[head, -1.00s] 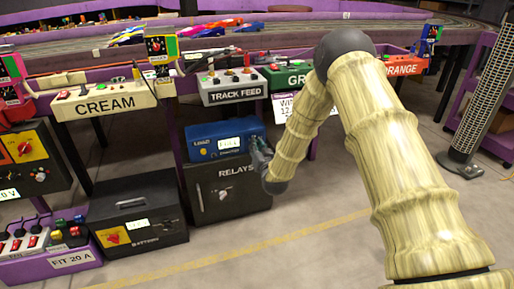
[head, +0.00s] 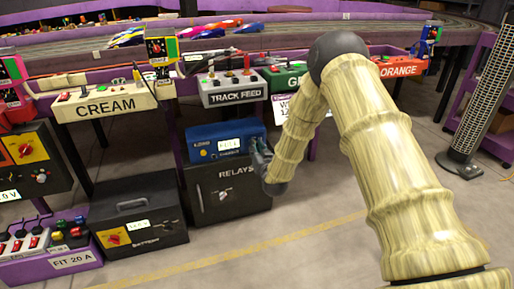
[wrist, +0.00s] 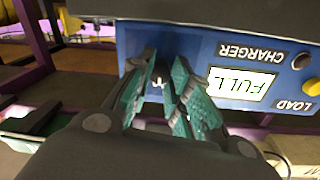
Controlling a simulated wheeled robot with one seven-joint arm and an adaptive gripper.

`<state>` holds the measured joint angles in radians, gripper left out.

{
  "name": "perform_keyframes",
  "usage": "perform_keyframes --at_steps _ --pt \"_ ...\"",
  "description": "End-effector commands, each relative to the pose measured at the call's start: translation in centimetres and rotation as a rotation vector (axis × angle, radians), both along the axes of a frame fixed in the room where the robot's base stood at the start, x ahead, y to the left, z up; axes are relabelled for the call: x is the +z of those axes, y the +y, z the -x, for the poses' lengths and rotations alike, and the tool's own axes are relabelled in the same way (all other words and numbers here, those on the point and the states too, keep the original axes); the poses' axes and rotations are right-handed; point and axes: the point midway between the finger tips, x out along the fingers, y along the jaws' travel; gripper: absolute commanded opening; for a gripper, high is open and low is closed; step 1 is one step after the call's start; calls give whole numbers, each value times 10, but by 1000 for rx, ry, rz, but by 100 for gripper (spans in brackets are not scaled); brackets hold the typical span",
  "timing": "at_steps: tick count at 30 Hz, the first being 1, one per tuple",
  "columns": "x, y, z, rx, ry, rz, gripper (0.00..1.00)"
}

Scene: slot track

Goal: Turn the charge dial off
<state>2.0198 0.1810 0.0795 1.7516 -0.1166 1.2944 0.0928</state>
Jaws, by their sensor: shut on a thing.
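The blue charger (head: 212,147) sits on top of the dark relays box (head: 225,197). Its front also shows upside down in the wrist view (wrist: 215,48), with the words CHARGER and LOAD and a lit display (wrist: 243,87) reading FULL. My gripper (head: 261,158) is at the right end of the charger's front. In the wrist view my gripper (wrist: 160,78) has its two green-padded fingers closed on the charge dial (wrist: 157,82). Only a small white mark of the dial shows between the fingers. The rest of it is hidden, so its setting cannot be read.
A yellow button (wrist: 313,87) and a dark round knob (wrist: 301,61) are on the same panel. The track feed box (head: 233,92) hangs above the charger. A dark battery box (head: 138,222) stands to the left. The floor in front is clear.

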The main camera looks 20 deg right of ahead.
Motion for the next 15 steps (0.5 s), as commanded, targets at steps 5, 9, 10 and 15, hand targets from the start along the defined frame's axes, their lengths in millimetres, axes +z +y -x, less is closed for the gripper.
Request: perform_keyframes --at_steps 5,9,10,15 --pt "2 1 1 3 1 99 0" --pt "3 2 1 4 -4 220 0" --pt "2 2 1 3 -4 248 0" --pt "1 2 1 4 -10 409 0"
